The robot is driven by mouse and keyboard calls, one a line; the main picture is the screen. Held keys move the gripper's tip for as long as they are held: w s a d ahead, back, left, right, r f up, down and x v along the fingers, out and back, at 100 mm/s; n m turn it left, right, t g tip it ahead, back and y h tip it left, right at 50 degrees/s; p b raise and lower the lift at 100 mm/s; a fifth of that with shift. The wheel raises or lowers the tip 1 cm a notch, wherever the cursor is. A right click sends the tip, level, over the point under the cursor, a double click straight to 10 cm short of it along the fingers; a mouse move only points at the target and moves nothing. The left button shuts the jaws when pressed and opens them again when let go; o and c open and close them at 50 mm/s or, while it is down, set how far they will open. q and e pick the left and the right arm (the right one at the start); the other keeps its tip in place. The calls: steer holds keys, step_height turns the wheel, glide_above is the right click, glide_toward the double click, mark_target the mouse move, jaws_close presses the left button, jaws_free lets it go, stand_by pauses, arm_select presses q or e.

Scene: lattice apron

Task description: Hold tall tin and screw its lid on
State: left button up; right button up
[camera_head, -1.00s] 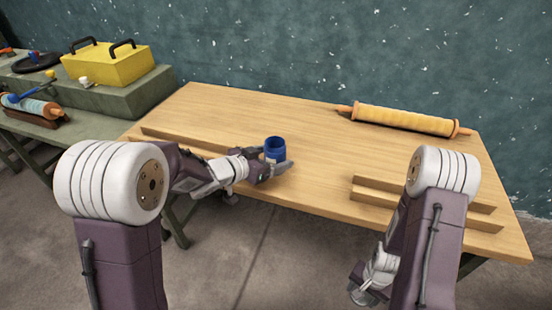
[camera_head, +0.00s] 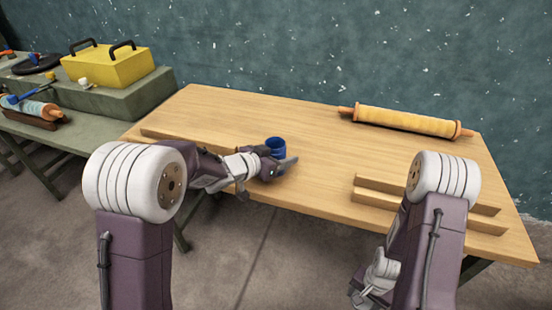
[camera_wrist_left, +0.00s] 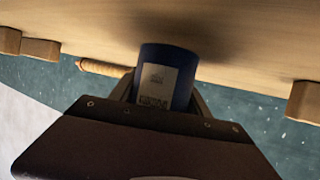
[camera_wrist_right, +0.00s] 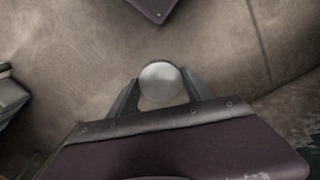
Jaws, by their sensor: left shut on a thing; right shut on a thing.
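The tall tin (camera_head: 276,144) is blue and stands roughly upright over the front left part of the wooden table. In the left wrist view the tin (camera_wrist_left: 165,75) shows its pale label between the fingers. My left gripper (camera_head: 277,168) is shut on the tin from the front. I cannot tell whether the tin's base touches the table. My right gripper (camera_wrist_right: 160,95) is shut on a round, pale grey disc, which looks like the lid (camera_wrist_right: 160,78). It is held low over the floor, in front of the table; the lid does not show in the head view.
The wooden table (camera_head: 330,190) has a rolling pin (camera_head: 405,121) at the back and low wooden strips (camera_head: 430,195) at the right and left front. A yellow box (camera_head: 107,65) stands on a side bench. The table's middle is clear.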

mark_target(281, 144)
arm_select(q)
steer(key=shift+r, duration=0.15)
